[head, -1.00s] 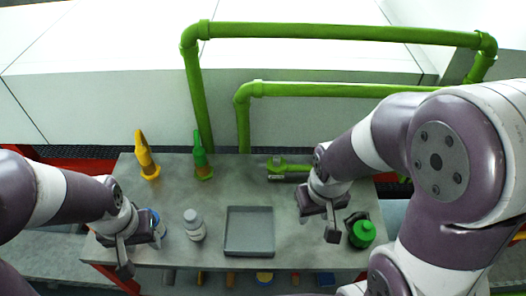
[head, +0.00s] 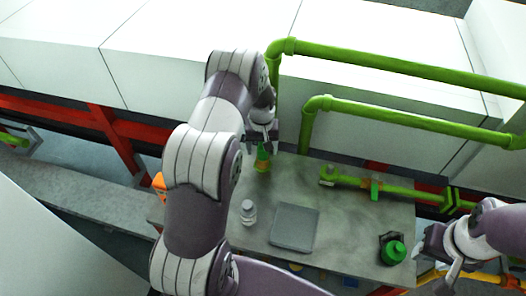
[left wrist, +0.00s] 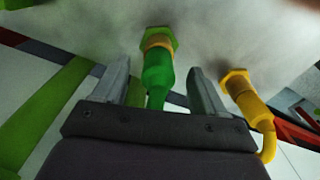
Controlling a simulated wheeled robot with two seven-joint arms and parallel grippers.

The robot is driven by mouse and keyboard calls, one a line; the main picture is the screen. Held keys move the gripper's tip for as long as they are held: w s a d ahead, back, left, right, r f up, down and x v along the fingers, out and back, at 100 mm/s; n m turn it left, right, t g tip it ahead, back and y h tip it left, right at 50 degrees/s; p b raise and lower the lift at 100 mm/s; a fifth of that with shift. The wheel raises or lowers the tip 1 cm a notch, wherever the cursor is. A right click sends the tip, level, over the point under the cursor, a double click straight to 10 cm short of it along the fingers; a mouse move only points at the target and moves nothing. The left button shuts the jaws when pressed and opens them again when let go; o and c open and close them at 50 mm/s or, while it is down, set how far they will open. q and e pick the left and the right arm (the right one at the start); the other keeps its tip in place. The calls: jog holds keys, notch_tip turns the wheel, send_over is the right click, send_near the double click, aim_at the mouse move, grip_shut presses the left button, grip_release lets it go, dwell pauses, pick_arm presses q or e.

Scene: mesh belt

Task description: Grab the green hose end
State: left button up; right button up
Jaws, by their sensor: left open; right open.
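In the left wrist view the green hose end (left wrist: 157,72), with a yellow-green collar, lies between the two fingers of my left gripper (left wrist: 160,80). The fingers are apart, with a gap on each side of it. In the head view my left gripper (head: 262,138) is right above and behind the hose end, partly covering it. My right gripper (head: 437,262) is open and empty beyond the table's right edge.
A yellow hose end (left wrist: 243,97) stands just right of the fingers in the wrist view. Green pipes (head: 400,68) run behind; a green valve pipe (head: 375,188) lies along the back.

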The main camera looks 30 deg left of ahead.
aim_at(263, 156)
pick_arm(q)
notch_tip(263, 156, down, 4)
jog(key=shift+d+f+p, duration=0.1)
jog(key=shift+d+p, duration=0.05)
jog(key=shift+p, duration=0.9)
jog(key=shift+f, duration=0.35)
jog(key=c, duration=1.3)
jog(key=shift+r, duration=0.1)
